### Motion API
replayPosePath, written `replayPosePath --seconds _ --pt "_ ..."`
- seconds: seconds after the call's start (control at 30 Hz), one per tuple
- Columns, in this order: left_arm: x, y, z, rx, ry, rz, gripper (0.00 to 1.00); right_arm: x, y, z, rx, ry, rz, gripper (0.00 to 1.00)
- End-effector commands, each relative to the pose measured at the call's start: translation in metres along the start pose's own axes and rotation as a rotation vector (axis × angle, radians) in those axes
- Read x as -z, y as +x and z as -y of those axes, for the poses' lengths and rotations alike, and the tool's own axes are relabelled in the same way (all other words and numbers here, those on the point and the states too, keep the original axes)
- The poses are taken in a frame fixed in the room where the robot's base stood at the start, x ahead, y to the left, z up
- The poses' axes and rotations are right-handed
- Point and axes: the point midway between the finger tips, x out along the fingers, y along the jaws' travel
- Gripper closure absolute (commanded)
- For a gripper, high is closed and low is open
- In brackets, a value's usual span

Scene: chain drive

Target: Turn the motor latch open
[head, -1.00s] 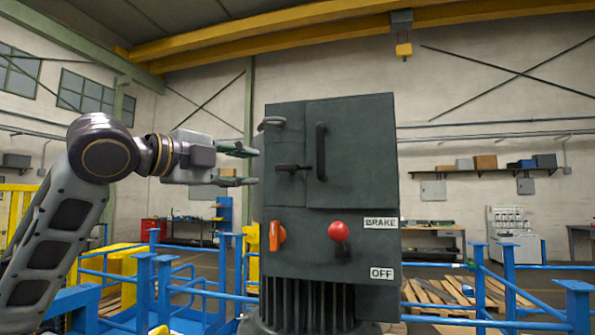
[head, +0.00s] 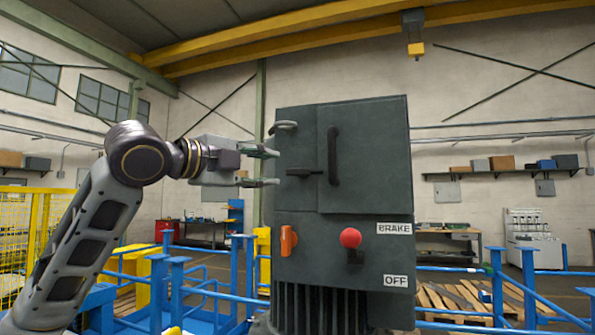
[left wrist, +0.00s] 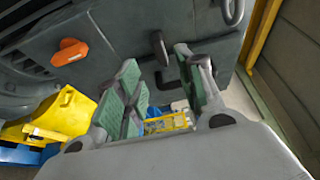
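The dark grey motor cabinet (head: 370,170) stands in the middle of the head view. Its black latch (head: 304,173) is a short lever lying horizontal at the door's left side; it also shows in the left wrist view (left wrist: 159,48). My left gripper (head: 276,167) is open and empty, just left of the latch, with one finger above and one below its level. In the left wrist view, the latch lies ahead of the open fingers (left wrist: 165,85), and I see no grip on it. My right gripper is in neither view.
A vertical door handle (head: 333,156) is right of the latch, and a grey curved handle (head: 284,127) is above it. An orange knob (head: 288,240) and a red-balled lever (head: 350,239) sit below. Blue railings (head: 180,290) stand around the cabinet.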

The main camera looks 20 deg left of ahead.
Motion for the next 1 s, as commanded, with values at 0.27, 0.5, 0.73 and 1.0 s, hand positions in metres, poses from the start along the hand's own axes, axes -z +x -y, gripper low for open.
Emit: replayPosePath --seconds 0.27,0.5,0.73,1.0 --pt "0.000 0.038 0.002 -0.003 -0.001 -0.001 0.62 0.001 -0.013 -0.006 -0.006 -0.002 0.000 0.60" --pt "0.000 0.069 0.002 -0.002 -0.002 -0.002 0.62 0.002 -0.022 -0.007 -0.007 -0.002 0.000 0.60" --pt "0.000 0.096 0.002 -0.002 -0.002 -0.001 0.62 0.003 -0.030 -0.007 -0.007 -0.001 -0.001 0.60" --pt "0.000 0.111 0.001 -0.001 -0.001 0.000 0.62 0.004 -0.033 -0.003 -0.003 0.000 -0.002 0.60"
